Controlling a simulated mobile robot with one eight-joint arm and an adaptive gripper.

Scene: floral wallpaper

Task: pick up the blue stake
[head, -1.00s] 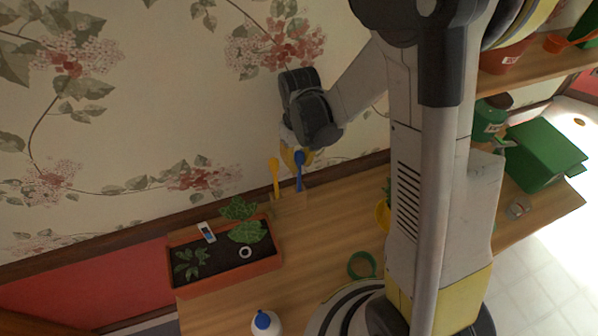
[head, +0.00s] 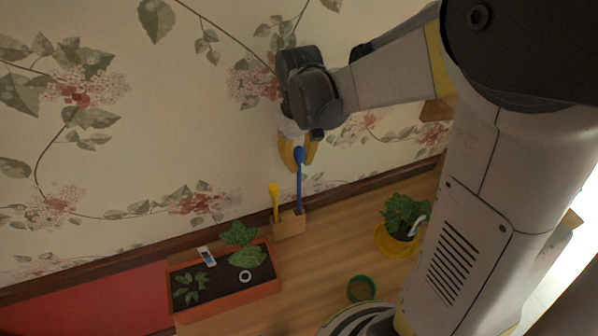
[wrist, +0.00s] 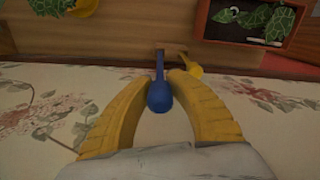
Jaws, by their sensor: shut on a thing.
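The blue stake (head: 298,185) is upright, its knob between the yellow fingers of my gripper (head: 299,158). Its lower end meets the top of the wooden block (head: 290,226) in the picture; I cannot tell if the tip is in the block or just clear. In the wrist view the stake (wrist: 159,95) lies between the curved fingers of my gripper (wrist: 160,105), which are closed in on it. A shorter yellow stake (head: 275,202) stands in the block, left of the blue one; it also shows in the wrist view (wrist: 192,67).
An orange-brown planter (head: 228,302) with leafy plants stands left of the block. A potted plant (head: 402,215) on a yellow saucer and a green ring-like pot (head: 361,289) are to the right. The floral wall (head: 130,130) is close behind my gripper.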

